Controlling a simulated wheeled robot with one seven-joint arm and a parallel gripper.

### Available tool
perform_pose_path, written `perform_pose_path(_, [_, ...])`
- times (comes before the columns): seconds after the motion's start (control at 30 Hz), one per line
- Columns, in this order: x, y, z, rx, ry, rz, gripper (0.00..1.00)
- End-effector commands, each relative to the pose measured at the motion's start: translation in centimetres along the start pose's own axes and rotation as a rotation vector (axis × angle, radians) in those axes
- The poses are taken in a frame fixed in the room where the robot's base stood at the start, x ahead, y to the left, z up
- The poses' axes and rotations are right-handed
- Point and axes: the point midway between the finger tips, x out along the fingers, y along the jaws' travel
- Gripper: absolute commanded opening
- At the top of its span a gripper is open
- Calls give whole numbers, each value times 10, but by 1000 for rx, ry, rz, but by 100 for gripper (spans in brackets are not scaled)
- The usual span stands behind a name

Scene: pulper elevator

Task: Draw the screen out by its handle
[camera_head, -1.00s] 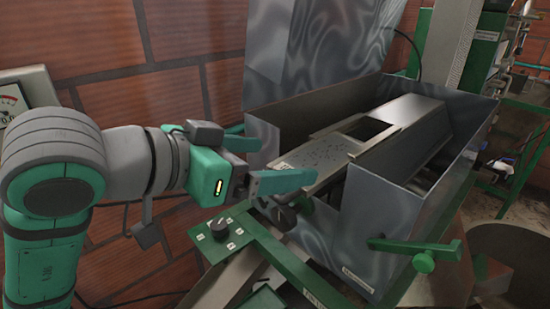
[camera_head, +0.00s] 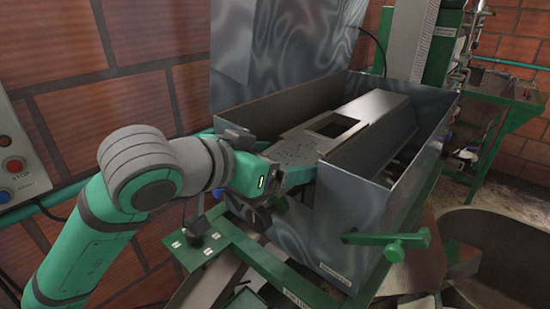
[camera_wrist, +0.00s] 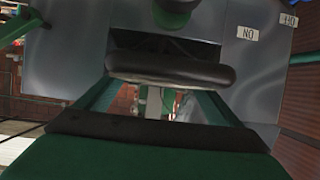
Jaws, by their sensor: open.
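The screen appears to be the grey perforated plate (camera_head: 296,147), lying sloped inside the open metal housing (camera_head: 345,228). My gripper (camera_head: 288,174) is at the housing's near left end, by the screen's lower end, and covers part of it in the head view. One teal finger shows there; the other is mostly hidden. In the wrist view, my open gripper (camera_wrist: 155,96) has its two teal fingers spread. A dark rounded bar (camera_wrist: 170,69), which looks like the handle, lies across just past the fingertips. I cannot tell whether they touch it.
The raised metal lid (camera_head: 285,50) stands behind the housing. A green lever (camera_head: 392,243) sticks out at the front right. A green frame (camera_head: 275,270) with a black knob (camera_head: 196,226) runs below my gripper. A control box with buttons (camera_head: 15,165) is at the left.

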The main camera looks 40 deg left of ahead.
Motion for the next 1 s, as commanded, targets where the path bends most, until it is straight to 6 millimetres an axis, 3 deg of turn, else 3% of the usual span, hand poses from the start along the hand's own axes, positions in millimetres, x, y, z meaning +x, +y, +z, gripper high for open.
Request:
perform_pose_path(0.2, [0,0,0,0,0,0,88])
perform_pose_path(0.4, [0,0,0,0,0,-1,44])
perform_pose_path(1.0, [-20,-2,7,-3,3,-2,44])
